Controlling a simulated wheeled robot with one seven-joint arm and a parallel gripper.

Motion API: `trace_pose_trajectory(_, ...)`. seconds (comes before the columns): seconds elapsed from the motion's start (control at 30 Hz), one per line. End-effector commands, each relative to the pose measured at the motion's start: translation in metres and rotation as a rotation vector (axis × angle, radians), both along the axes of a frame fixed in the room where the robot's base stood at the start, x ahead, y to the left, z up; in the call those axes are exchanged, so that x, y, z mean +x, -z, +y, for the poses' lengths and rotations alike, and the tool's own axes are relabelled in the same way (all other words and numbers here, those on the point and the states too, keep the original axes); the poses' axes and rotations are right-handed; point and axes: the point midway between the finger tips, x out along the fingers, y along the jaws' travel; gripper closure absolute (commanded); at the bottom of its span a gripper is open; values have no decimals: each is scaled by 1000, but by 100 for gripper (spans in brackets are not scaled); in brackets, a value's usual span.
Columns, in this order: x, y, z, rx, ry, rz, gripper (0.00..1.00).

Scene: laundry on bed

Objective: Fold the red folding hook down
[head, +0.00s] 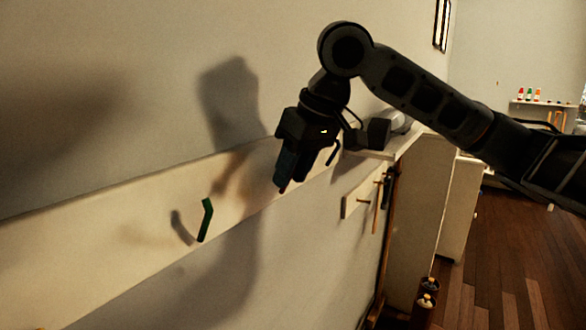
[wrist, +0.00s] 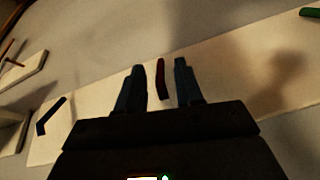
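The red folding hook (wrist: 161,80) shows in the wrist view as a dark red bar on the pale wall board (wrist: 222,62). It lies between the two fingers of my gripper (wrist: 159,75), with a visible gap to each finger. My gripper is open and holds nothing. In the head view my gripper (head: 287,185) points down in front of the board (head: 120,225) and hides most or all of the red hook. I cannot tell how far the hook is tilted from the board or whether a finger touches it.
A green hook (head: 205,220) is on the board to the left. A black hook (head: 333,153) is on the board to the right, also in the wrist view (wrist: 51,116). Further right are a shelf (head: 385,152) and a smaller rack (head: 360,197). The space below the board is clear.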

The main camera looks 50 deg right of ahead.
Motion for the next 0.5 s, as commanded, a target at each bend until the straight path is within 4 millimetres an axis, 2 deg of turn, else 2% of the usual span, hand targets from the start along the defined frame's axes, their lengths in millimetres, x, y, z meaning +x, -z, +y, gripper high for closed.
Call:
trace_pose_trajectory(0.03, 0, 0, 0, 0, 0, 0, 66)
trace_pose_trajectory(0.4, 0, 0, 0, -1, 1, 0, 100)
trace_pose_trajectory(0.5, 0, 0, -1, 0, 2, 0, 100)
